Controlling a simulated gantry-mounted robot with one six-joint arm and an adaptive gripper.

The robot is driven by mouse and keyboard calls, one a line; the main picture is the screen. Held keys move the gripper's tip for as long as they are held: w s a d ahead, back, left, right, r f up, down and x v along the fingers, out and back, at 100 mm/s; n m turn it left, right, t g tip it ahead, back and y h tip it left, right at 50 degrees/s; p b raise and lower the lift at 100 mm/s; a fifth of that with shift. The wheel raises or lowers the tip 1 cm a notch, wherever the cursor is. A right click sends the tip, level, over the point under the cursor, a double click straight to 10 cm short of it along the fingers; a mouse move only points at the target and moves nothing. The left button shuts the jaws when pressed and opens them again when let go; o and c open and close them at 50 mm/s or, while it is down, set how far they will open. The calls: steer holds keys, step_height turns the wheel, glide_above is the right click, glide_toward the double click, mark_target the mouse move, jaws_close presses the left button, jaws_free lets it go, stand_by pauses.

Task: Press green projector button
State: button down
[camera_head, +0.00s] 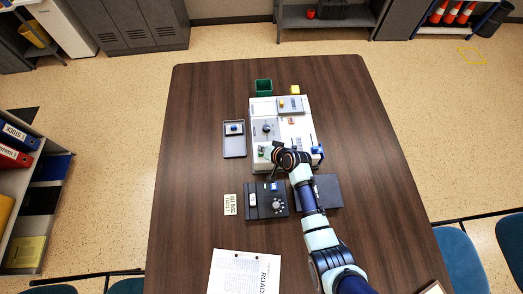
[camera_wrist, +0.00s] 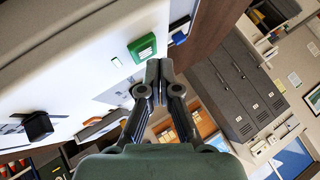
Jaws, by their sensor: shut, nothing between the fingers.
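The green button (camera_wrist: 143,48) is a raised green rectangle on a white panel in the wrist view. My gripper (camera_wrist: 160,68) is shut and empty, with its fingertips just beside and below the button; I cannot tell whether they touch it. In the head view the white device (camera_head: 312,141) stands on the table, and my gripper (camera_head: 269,152) is at its front left part. My arm comes from the lower right and hides part of the device's front. The button is not clear in the head view.
A dark tray (camera_head: 234,147) with a small blue item lies left of the device. A black control box (camera_head: 265,207) and a dark flat panel (camera_head: 328,190) lie in front. A green bin (camera_head: 263,86) stands behind. The table's left side is clear.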

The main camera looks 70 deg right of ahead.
steer(key=shift+f+b, duration=0.3)
steer(key=shift+f, duration=0.25)
steer(key=shift+r+p, duration=0.45)
steer(key=shift+r, duration=0.1)
step_height(320, 180, up, 6)
steer(key=p, duration=0.6)
steer(key=shift+r, duration=0.15)
